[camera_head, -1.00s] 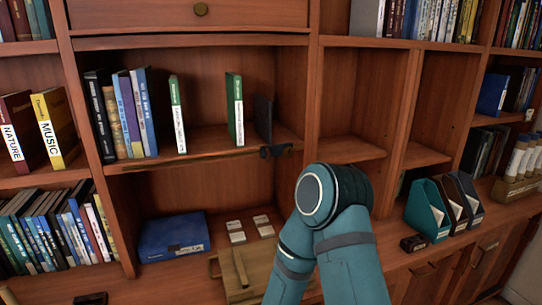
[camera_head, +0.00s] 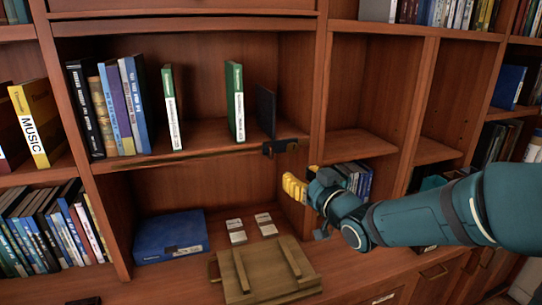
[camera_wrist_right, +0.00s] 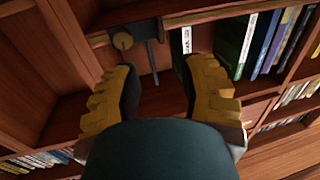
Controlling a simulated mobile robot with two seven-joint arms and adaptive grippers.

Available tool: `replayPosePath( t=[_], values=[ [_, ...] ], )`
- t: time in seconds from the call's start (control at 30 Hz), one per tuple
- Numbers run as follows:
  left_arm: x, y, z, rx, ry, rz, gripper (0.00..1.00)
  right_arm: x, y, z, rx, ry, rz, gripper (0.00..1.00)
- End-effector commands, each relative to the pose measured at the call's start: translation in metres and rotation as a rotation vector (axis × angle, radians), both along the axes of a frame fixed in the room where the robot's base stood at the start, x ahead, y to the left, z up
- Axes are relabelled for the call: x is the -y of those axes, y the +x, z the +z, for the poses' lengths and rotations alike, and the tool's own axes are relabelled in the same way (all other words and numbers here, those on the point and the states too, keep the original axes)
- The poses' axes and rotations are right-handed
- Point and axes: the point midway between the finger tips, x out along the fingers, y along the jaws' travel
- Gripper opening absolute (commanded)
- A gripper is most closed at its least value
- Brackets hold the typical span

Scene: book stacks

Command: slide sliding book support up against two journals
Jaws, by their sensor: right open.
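The two journals are thin, green and white-spined; one journal (camera_head: 171,108) and the other journal (camera_head: 236,102) stand apart on the middle shelf. The sliding book support is a dark upright plate (camera_head: 266,110) right of the second journal, with a gap between them. Its dark bracket (camera_head: 281,147) sits at the shelf's front edge. In the right wrist view, the support (camera_wrist_right: 152,55) shows ahead of the fingers. My right gripper (camera_head: 294,188) has yellow fingers and is below and slightly right of the bracket, apart from it. It is open and empty (camera_wrist_right: 160,85). My left gripper is out of view.
Several books (camera_head: 112,108) lean at the shelf's left end. The upright divider (camera_head: 318,100) is close to my right gripper. Below lie a blue box (camera_head: 171,238), small white-labelled cards (camera_head: 250,227) and a wooden tray (camera_head: 265,272).

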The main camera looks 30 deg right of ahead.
Motion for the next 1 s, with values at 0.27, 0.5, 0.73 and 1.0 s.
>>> replayPosePath(
  t=[0.27,0.5,0.73,1.0],
  values=[
    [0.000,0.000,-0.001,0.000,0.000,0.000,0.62,0.001,0.040,-0.002,-0.004,0.001,0.003,0.41],
    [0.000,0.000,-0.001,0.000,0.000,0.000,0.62,0.002,0.088,-0.001,-0.003,0.002,0.003,0.41],
    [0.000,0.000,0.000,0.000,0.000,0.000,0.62,0.004,0.122,-0.001,-0.002,0.001,0.001,0.41],
    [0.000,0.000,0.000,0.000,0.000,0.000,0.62,0.004,0.136,-0.001,-0.003,0.002,0.001,0.41]
  ],
)
